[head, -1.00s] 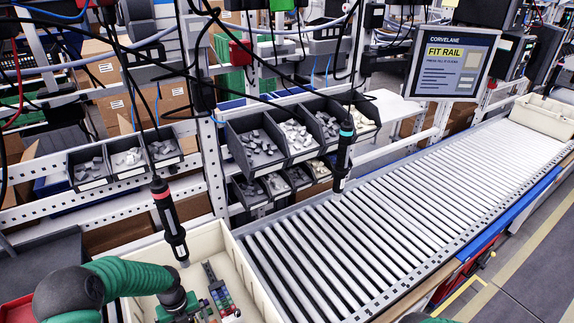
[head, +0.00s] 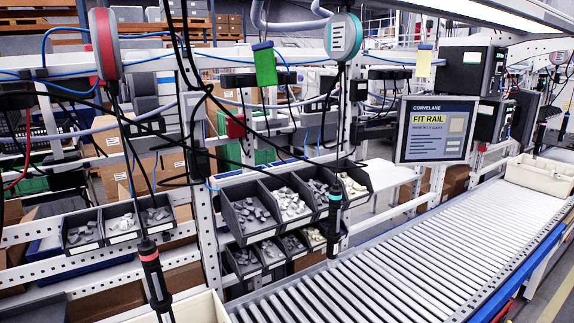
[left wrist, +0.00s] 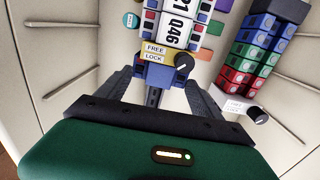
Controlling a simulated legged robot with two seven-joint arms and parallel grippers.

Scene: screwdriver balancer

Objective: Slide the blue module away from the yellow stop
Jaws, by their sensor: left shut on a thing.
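The left wrist view shows my left gripper (left wrist: 158,82) shut, one dark finger on each side of a blue block (left wrist: 155,74), which I take to be the blue module. Just above it is a part with a yellow FREE/LOCK label (left wrist: 154,52) and a dark knob (left wrist: 184,62), probably the yellow stop. The two look close together; I cannot tell if they touch. The fingertips are partly hidden. In the head view neither gripper shows. My right gripper is in no view.
Beside it stands a second row of red modules (left wrist: 232,75), green and blue ones, with a white FREE/LOCK label (left wrist: 236,105). Cream tote walls (left wrist: 50,60) enclose both. The head view shows a hanging screwdriver (head: 154,275) above the tote edge (head: 190,308) and a roller conveyor (head: 420,250).

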